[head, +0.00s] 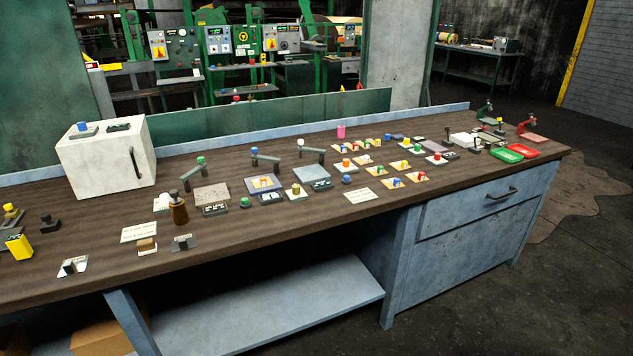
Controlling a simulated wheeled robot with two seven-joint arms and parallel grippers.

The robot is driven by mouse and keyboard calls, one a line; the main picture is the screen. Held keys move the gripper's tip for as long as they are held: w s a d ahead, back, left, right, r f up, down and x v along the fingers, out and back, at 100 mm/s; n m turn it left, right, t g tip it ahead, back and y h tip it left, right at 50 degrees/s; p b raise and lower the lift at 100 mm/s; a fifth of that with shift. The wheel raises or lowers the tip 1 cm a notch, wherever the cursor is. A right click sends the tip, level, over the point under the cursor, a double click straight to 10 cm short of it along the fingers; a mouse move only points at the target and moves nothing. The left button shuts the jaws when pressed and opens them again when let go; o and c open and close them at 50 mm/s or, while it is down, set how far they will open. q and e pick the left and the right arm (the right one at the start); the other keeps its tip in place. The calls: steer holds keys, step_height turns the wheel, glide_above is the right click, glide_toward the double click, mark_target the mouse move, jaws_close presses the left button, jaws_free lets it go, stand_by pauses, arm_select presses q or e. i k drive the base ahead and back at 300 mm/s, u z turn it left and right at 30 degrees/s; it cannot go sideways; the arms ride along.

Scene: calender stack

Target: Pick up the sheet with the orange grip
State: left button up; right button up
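Many small flat sheets with coloured grips lie on the brown workbench (345,220). A pale sheet near the middle carries an orange-red grip (347,163). A pale sheet with a tan grip (296,190) lies nearer the left. Neither of my grippers shows in the head view.
A white box with a handle (105,165) stands at the back left. A brown bottle (179,210), a yellow block (19,246) and grey plates (211,194) crowd the left half. Green (507,157) and red (524,151) trays lie at the right.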

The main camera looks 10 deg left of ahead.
mark_target(262, 182)
steer(key=z, duration=0.7)
steer(key=i, duration=1.45)
steer(key=u, duration=2.65)
